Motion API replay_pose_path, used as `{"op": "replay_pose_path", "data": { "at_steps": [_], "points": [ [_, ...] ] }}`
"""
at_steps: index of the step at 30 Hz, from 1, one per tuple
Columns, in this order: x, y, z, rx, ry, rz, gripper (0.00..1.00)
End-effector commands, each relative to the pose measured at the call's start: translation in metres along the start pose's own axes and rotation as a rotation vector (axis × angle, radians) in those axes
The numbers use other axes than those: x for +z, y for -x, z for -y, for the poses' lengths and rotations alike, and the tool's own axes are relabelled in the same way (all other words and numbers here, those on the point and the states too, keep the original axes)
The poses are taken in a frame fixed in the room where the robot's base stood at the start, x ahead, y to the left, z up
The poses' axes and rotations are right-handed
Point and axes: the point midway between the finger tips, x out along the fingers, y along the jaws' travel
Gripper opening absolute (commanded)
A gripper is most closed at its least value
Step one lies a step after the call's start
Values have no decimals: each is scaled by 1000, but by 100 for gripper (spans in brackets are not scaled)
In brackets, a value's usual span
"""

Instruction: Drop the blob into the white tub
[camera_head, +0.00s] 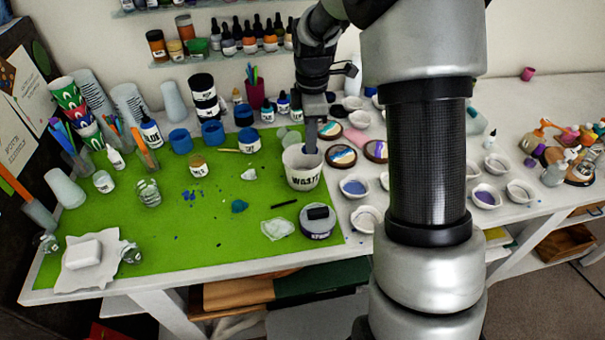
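A white tub (303,172) with dark lettering that seems to read WASTE stands upright on the green mat. My gripper (310,146) points down at the tub, with its fingertips at or just inside the tub's mouth. I see the fingers nearly edge-on, so I cannot tell whether they are open or shut or hold anything. A small teal blob (239,206) lies on the mat to the left of the tub. A pale lump (249,175) lies nearer the tub. The tub's inside is mostly hidden.
The green mat (170,235) has bare room at its middle left. Blue cups (213,133) stand behind. Small white bowls (354,187) are to the right.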

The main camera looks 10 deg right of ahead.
Motion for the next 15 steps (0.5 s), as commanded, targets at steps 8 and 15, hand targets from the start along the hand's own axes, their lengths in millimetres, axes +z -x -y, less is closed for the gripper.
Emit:
{"op": "replay_pose_path", "data": {
  "at_steps": [8, 15],
  "points": [
    [0, -20, 0, -1, 1, 0, 0],
    [0, -19, 0, 0, 1, 0, 12]
  ]
}}
